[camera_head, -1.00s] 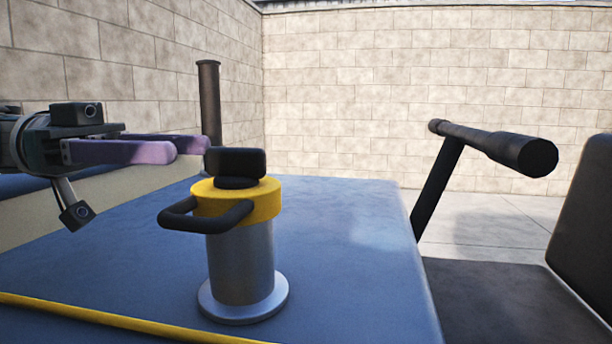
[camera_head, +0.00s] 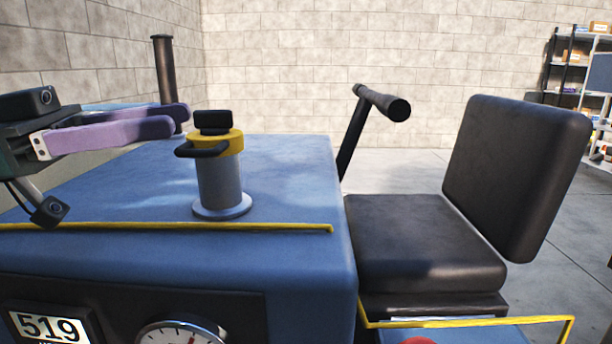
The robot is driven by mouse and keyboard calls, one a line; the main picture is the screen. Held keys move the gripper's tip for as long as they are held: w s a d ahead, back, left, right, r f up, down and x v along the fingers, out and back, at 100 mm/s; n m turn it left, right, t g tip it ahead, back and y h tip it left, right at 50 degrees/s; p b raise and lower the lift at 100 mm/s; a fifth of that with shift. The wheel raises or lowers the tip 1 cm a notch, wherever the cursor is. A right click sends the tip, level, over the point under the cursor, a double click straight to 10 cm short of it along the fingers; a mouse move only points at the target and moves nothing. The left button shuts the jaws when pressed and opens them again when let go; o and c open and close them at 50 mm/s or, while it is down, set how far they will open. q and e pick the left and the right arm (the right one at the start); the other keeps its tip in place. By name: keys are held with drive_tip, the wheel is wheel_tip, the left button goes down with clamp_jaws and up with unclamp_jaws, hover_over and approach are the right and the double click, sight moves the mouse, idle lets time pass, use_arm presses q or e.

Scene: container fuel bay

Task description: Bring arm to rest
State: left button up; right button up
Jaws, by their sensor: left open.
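My left gripper (camera_head: 186,119) comes in from the left edge with its two purple fingers apart and nothing between them. It is in the air above the blue machine top (camera_head: 285,175). Its fingertips point right, toward the silver filler neck (camera_head: 219,185) with its yellow collar (camera_head: 229,144), black cap (camera_head: 212,122) and black side handle. A small gap shows between the fingertips and the yellow collar; the depth between them is hard to tell. My right gripper is not in view.
A dark upright pipe (camera_head: 165,70) stands behind the gripper. A black bar handle (camera_head: 383,102) and black seat (camera_head: 425,240) are to the right. A yellow strip (camera_head: 170,226) runs along the top's front edge. A gauge (camera_head: 182,333) and shelf (camera_head: 580,60) also show.

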use_arm(q)
drive_tip(key=w+d+r+n+t+y+p, duration=0.5)
drive_tip(key=d+n+t+p, duration=0.35)
drive_tip(key=t+p, duration=0.35)
drive_tip(key=s+a+n+g+y+p, duration=0.3)
drive_tip(key=s+a+y+p, duration=0.2)
drive_tip(key=s, duration=0.5)
drive_tip(key=s+a+n+g+y+p, duration=0.2)
drive_tip(key=s+a+g+y+p, duration=0.3)
drive_tip(key=s, duration=0.5)
drive_tip(key=s+a+n+g+y+p, duration=0.2)
drive_tip(key=s+a+n+y+p, duration=0.15)
drive_tip(key=s+p, duration=0.45)
wheel_tip(320, 180, up, 38)
drive_tip(key=s+m+p, duration=0.1)
drive_tip(key=p, duration=3.4)
drive_tip(key=shift+f, duration=0.2)
